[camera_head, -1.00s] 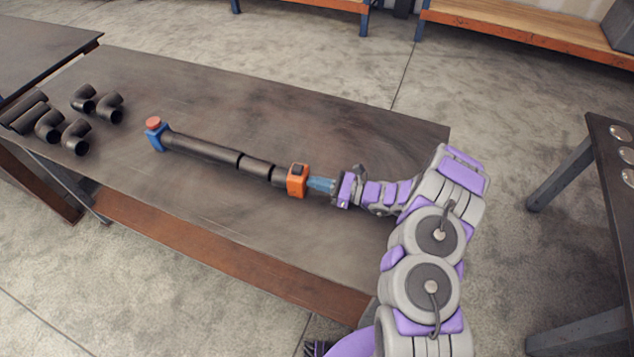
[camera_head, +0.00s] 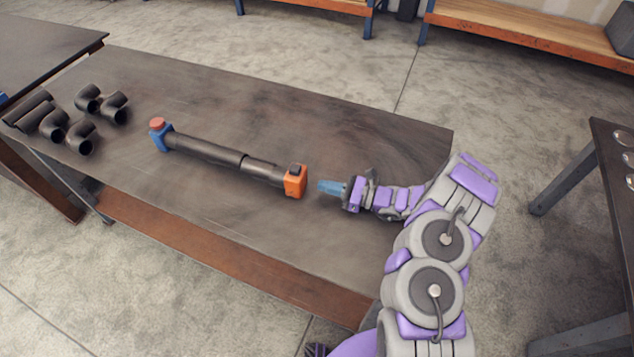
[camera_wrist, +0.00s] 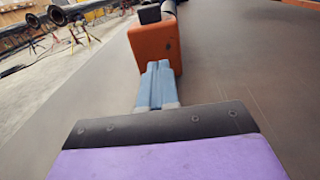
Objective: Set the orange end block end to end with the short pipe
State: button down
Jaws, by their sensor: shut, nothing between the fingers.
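The orange end block (camera_head: 295,181) sits on the table at the right end of the short pipe (camera_head: 263,171), in line with it, with no gap that I can see. The short pipe's left end meets a longer dark pipe (camera_head: 205,150), with a thin seam between them. A blue end block with a red top (camera_head: 160,136) sits at the far left end of that row. My gripper (camera_head: 322,187) is shut and empty, a little to the right of the orange block and apart from it. In the wrist view the shut blue fingers (camera_wrist: 158,70) point at the orange block (camera_wrist: 155,45).
Several dark elbow pipes (camera_head: 100,103) and a short straight pipe (camera_head: 30,108) lie at the table's left end. The table (camera_head: 200,205) is clear in front of and behind the row. Another table (camera_head: 608,160) stands at the right.

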jog(key=p+v, duration=0.1)
jog(key=v, duration=1.2)
jog(key=shift+d+f+p, duration=0.1)
jog(key=shift+p, duration=0.3)
